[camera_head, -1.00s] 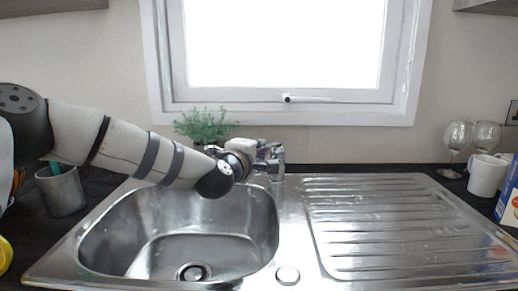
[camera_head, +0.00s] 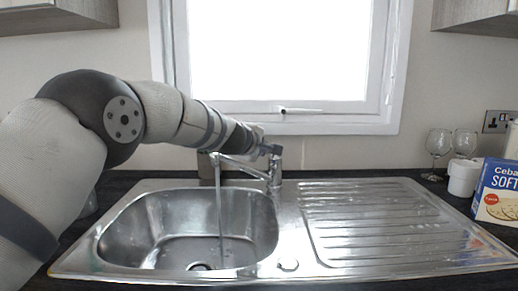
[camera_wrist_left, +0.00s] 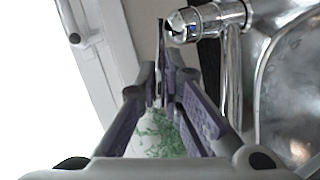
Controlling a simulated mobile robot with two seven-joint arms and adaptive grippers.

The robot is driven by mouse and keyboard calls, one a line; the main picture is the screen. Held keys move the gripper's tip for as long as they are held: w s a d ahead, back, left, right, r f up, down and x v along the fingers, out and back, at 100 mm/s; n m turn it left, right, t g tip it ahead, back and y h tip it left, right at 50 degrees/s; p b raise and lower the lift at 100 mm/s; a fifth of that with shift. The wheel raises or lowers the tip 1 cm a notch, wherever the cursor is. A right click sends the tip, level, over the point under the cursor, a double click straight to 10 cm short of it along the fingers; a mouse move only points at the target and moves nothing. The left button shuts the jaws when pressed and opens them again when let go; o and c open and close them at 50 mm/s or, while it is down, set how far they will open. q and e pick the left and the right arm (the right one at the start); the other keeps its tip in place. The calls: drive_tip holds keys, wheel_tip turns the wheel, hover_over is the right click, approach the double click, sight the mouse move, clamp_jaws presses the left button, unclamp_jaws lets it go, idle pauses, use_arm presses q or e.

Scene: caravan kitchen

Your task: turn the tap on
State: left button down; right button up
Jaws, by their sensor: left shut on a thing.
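The chrome tap (camera_head: 274,172) stands behind the sink, its spout (camera_head: 240,168) reaching left over the basin. A stream of water (camera_head: 219,205) falls from the spout into the basin. My left gripper (camera_head: 262,148) is at the top of the tap, mostly hidden by my own arm. In the left wrist view the gripper (camera_wrist_left: 161,92) has its fingertips close together at a thin dark piece, which looks like the tap's lever (camera_wrist_left: 161,55). The tap body (camera_wrist_left: 212,20) with a blue mark is just right of it. My right gripper is not in view.
The steel sink (camera_head: 265,215) has a ribbed drainer (camera_head: 385,225) on the right. Wine glasses (camera_head: 438,145), a white mug (camera_head: 462,178) and a blue box (camera_head: 497,190) stand at the far right. Green leaves (camera_wrist_left: 160,135) show between the fingers. The window (camera_head: 280,125) is behind.

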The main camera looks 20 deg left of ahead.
use_arm(q)
drive_tip(key=shift+a+f, duration=0.1)
drive_tip(key=c, duration=1.8)
unclamp_jaws()
drive_tip(key=shift+w, duration=0.15)
drive_tip(key=shift+c, duration=0.2)
drive_tip(key=shift+o, duration=0.6)
drive_tip(key=shift+w+f, duration=0.1)
drive_tip(key=shift+w, duration=0.1)
drive_tip(key=shift+s+a+r, duration=0.15)
drive_tip(key=shift+s+r, duration=0.05)
drive_tip(key=shift+s, duration=0.3)
drive_tip(key=v, duration=1.1)
drive_tip(key=shift+s, duration=0.1)
